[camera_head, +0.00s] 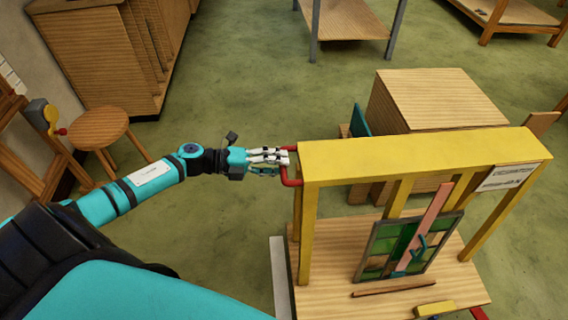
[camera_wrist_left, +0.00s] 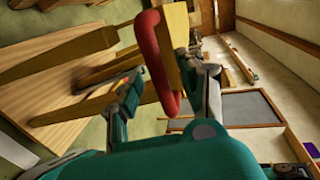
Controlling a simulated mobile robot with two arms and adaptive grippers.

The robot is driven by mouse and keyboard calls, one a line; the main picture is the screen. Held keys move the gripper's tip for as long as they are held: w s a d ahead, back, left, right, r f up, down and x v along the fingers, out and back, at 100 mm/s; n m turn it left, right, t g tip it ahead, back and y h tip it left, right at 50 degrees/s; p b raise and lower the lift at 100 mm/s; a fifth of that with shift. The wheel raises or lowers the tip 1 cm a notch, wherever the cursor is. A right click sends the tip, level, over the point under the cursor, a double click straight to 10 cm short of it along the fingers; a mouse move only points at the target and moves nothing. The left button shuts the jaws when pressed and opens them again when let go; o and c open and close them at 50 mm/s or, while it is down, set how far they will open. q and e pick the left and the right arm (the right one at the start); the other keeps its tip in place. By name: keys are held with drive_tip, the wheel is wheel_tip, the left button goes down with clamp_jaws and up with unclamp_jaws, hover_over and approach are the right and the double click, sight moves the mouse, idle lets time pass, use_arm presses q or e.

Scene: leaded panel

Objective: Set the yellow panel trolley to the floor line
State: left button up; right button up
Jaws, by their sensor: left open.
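The yellow panel trolley (camera_head: 420,156) stands at the right of the head view, with a wooden base (camera_head: 335,297) and a stained-glass panel (camera_head: 408,247) on it. A red handle (camera_head: 291,180) sticks out from its left end; it also shows in the left wrist view (camera_wrist_left: 154,60). My left gripper (camera_head: 284,160) is open at this handle. In the left wrist view its fingers (camera_wrist_left: 168,98) lie on either side of the red bar; contact is unclear. A pale strip (camera_head: 280,278) runs along the base's left side; I cannot tell whether it is the floor line. My right gripper is out of view.
A wooden box (camera_head: 440,98) stands close behind the trolley. A round stool (camera_head: 98,126) and a wooden cabinet (camera_head: 95,58) stand at the left. A grey-legged table (camera_head: 345,20) is at the back. Green floor is clear between the stool and the trolley.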

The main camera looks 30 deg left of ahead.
use_arm(q)
drive_tip(key=v, duration=1)
